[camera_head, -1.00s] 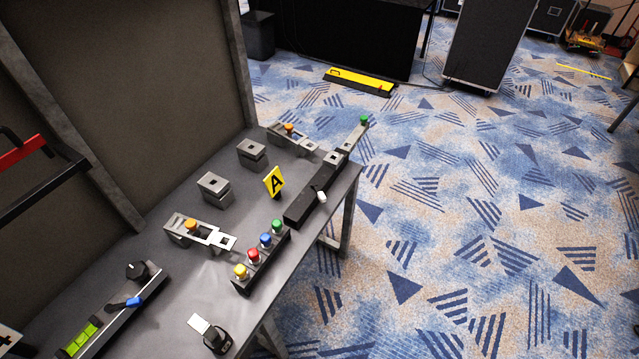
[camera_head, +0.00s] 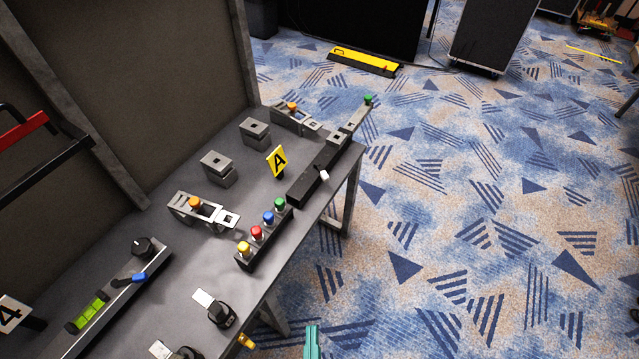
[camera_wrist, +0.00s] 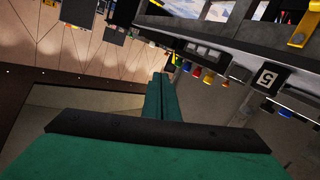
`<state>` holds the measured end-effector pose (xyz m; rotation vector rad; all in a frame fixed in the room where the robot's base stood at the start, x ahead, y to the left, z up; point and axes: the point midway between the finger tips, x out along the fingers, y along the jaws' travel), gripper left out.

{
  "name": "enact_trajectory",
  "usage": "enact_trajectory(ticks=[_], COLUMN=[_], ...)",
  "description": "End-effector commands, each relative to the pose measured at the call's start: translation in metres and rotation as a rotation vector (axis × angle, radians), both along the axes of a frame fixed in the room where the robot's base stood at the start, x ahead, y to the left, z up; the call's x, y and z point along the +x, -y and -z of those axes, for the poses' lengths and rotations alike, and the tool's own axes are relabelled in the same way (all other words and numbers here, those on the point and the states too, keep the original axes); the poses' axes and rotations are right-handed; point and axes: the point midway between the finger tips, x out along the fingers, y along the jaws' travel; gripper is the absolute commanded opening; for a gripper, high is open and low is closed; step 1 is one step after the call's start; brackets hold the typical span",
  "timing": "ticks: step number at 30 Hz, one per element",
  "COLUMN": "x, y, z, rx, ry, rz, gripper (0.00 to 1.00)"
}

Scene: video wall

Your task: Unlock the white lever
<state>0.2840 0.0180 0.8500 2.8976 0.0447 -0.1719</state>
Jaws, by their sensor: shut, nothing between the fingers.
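The white lever (camera_head: 324,176) is a small white handle on the front side of a long black block (camera_head: 306,186), near the table's right edge in the head view. A square metal plate and a green-topped button (camera_head: 368,99) are at that block's far end. My gripper (camera_head: 312,332) shows as a teal tip at the bottom edge of the head view, beyond the table's front edge and well apart from the lever. In the wrist view the green fingers (camera_wrist: 160,82) lie together, shut and empty. I cannot make out the white lever in the wrist view.
A row of yellow, red, blue and green buttons (camera_head: 262,233) stands closer to me. Metal latches with orange buttons (camera_head: 195,203) sit on the table. Carpeted floor (camera_head: 450,230) right of it is open.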

Motion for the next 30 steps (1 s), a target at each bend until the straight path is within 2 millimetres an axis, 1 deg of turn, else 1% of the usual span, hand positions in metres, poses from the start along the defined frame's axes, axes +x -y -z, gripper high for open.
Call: enact_trajectory(ticks=[1, 11, 18, 25, 30], x=[0.013, 0.090, 0.153, 0.217, 0.265], y=[-0.003, -0.024, -0.033, -0.035, -0.029], z=[0.003, 0.019, 0.028, 0.034, 0.037], rx=[-0.041, -0.346, -0.584, -0.825, -1.012], ry=[0.024, 0.141, 0.203, 0.243, 0.256], rz=[-0.008, -0.079, -0.127, -0.168, -0.193], gripper=[0.00, 0.00, 0.00, 0.00, 0.00])
